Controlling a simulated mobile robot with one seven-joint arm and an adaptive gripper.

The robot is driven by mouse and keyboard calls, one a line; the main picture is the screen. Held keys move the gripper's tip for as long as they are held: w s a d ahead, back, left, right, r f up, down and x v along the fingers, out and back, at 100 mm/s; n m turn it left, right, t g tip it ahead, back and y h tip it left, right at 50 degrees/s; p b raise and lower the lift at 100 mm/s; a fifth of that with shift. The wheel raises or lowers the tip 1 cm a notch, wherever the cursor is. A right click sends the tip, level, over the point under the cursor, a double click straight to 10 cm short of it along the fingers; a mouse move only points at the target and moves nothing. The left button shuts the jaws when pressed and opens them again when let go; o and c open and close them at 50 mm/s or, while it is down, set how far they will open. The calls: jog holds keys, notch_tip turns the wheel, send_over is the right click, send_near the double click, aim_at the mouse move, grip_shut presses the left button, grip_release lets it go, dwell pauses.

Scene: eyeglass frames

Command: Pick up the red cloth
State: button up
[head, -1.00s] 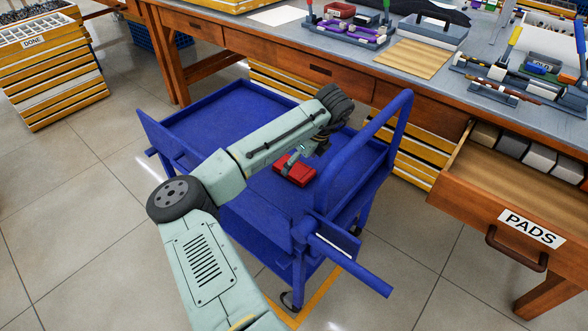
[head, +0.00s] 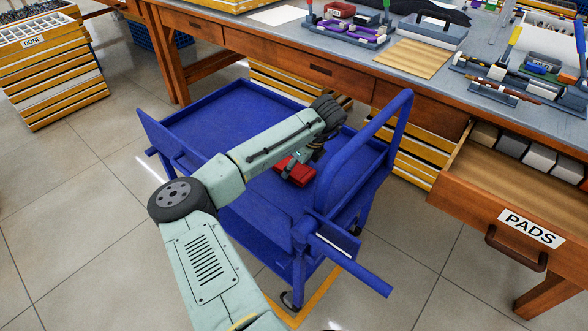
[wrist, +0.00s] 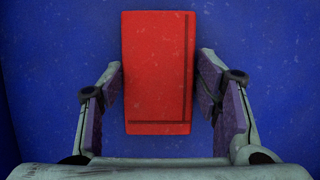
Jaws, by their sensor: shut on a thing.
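The red cloth (head: 300,174) is a flat, folded-looking red block with a dark line along one long side. It is on the blue cart's tray (head: 225,108), near the handle end. In the wrist view the red cloth (wrist: 158,75) lies lengthwise between the fingers. My gripper (wrist: 160,92) is shut on it, with a purple-lined finger against each long side. In the head view my gripper (head: 292,167) is partly hidden behind my arm and reaches down onto the cloth. I cannot tell whether the cloth is clear of the tray.
The cart's upright handle (head: 400,120) rises just right of my gripper. The workbench (head: 300,62) stands behind the cart, with a tray of eyeglass parts. An open drawer marked PADS (head: 530,226) juts out at right. A yellow DONE drawer unit (head: 55,85) stands at left.

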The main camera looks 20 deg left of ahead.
aim_at(295, 167)
jog(key=c, duration=0.4)
jog(key=shift+o, duration=0.2)
notch_tip(295, 167, up, 10)
